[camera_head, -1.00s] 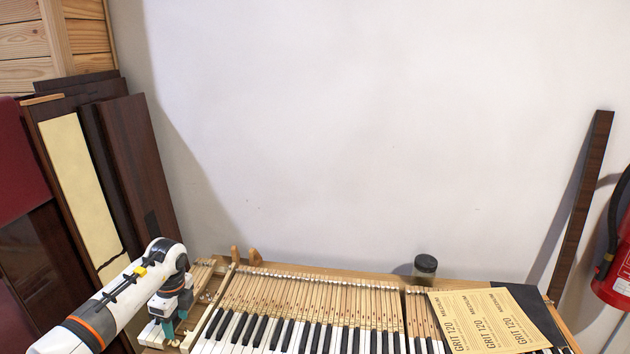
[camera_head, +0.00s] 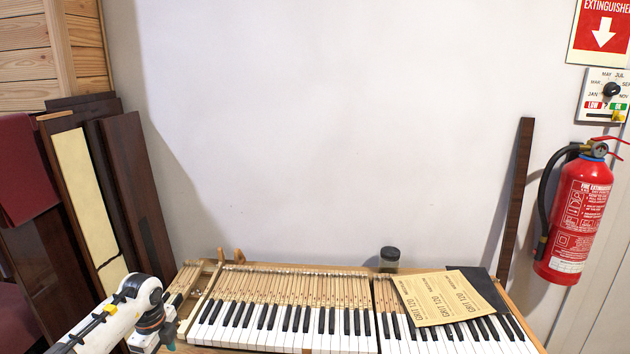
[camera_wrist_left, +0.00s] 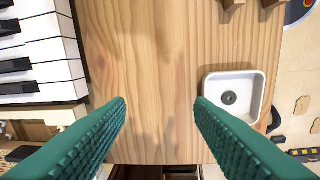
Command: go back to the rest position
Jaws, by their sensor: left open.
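My left arm comes in at the lower left of the head view. Its left gripper (camera_head: 168,342) is at the bottom edge, left of the piano keys (camera_head: 290,325), and only partly shows there. In the left wrist view the two green ribbed fingers of the left gripper (camera_wrist_left: 160,106) are wide apart with nothing between them. Below them is bare wooden tabletop (camera_wrist_left: 150,60). White and black keys (camera_wrist_left: 45,60) lie at the left of that view, apart from the fingers. My right gripper is in neither view.
A white square tray (camera_wrist_left: 211,88) with a dark round thing inside lies by the right finger. Sandpaper sheets (camera_head: 440,297) lie over the right-hand keys. A dark-lidded jar (camera_head: 389,258) stands behind. Dark panels (camera_head: 135,180) lean at left; a fire extinguisher (camera_head: 580,215) hangs at right.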

